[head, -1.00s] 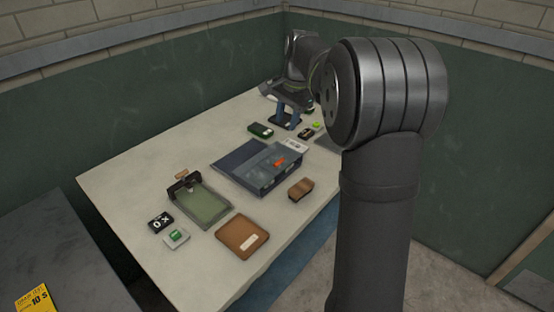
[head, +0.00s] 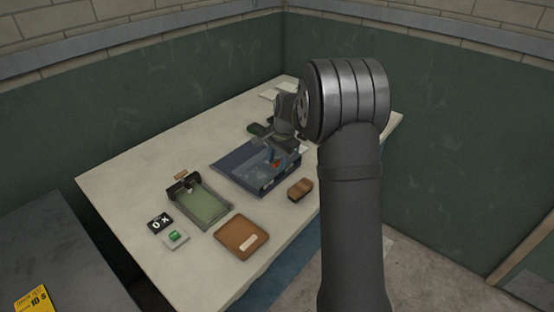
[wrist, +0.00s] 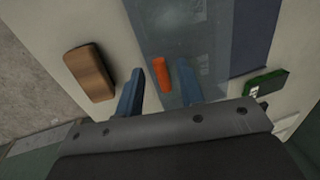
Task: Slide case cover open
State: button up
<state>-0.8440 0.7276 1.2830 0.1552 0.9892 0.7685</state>
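The blue case (head: 232,158) lies on the table with a clear cover (wrist: 200,35) over part of it. An orange handle (head: 277,164) stands up from the cover; the handle also shows in the wrist view (wrist: 161,74). My gripper (head: 271,156) is over the case, pointing down at the handle. In the wrist view my gripper (wrist: 159,68) has its two blue fingers apart, one on each side of the handle. I see a gap on both sides, so it is not gripped. My gripper and wrist hide the far right part of the case in the head view.
A brown block (head: 300,189) lies just in front of the case. A green-bottomed tray (head: 203,204), a brown clipboard-like plate (head: 241,237), an "OX" tile (head: 160,223) and a white tile with a green piece (head: 175,239) lie to the left. A dark green box (wrist: 264,84) lies beyond.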

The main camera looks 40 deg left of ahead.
jog(key=shift+f, duration=0.15)
grip_shut()
jog(key=a, duration=1.3)
jog(key=shift+a, duration=0.15)
grip_release()
jog(key=shift+a, duration=0.1)
jog(key=d+r, duration=0.1)
jog(key=r, duration=0.7)
jog(key=d+r, duration=0.2)
jog(key=r, duration=0.7)
jog(key=shift+d, duration=0.3)
